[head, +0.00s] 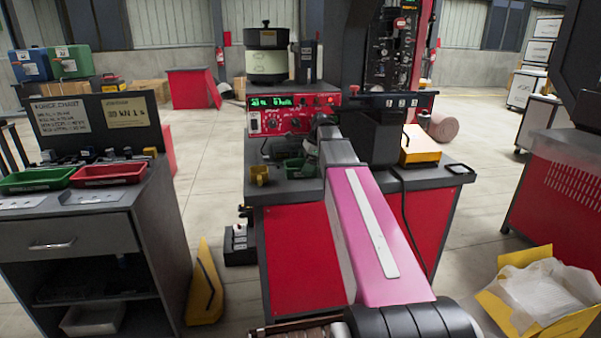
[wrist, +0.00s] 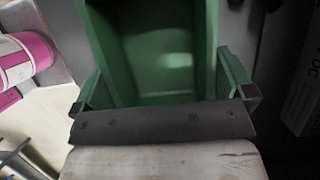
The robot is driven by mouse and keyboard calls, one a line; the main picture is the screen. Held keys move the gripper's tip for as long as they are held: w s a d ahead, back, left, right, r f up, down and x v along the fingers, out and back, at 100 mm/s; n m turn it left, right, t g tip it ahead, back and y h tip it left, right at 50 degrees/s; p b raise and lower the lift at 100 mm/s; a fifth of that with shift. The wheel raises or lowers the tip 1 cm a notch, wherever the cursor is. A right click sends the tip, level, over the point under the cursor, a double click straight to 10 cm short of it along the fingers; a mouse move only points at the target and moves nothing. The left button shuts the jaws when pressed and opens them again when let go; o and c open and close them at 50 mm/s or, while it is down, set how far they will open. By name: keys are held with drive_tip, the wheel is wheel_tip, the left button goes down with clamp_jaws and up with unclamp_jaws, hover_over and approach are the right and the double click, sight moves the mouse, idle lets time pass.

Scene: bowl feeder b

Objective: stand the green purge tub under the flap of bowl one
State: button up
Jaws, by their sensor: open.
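The green purge tub (head: 294,168) is on the dark top of the red bench, low in front of the red control panel, partly hidden by my arm. In the wrist view the tub (wrist: 155,55) fills the middle, its open inside facing the camera. My gripper (wrist: 166,102) is open at the tub's near side, with a dark fingertip near each side; contact cannot be told. In the head view my arm hides most of the gripper. A cream and black bowl feeder (head: 267,62) stands above the control panel. Its flap and number cannot be made out.
The red control panel (head: 290,114) rises behind the tub. A small yellow cup (head: 260,174) stands left of it, and a yellow box (head: 420,146) is at the bench's right. A grey cabinet (head: 75,240) with trays stands left. An open yellow carton (head: 540,292) is at lower right.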

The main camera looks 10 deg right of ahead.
drive_tip(key=shift+a, duration=0.9)
drive_tip(key=shift+a+f, duration=0.25)
drive_tip(key=shift+f, duration=0.3)
drive_tip(key=shift+f, duration=0.15)
drive_tip(key=shift+c, duration=0.3)
drive_tip(key=c, duration=0.6)
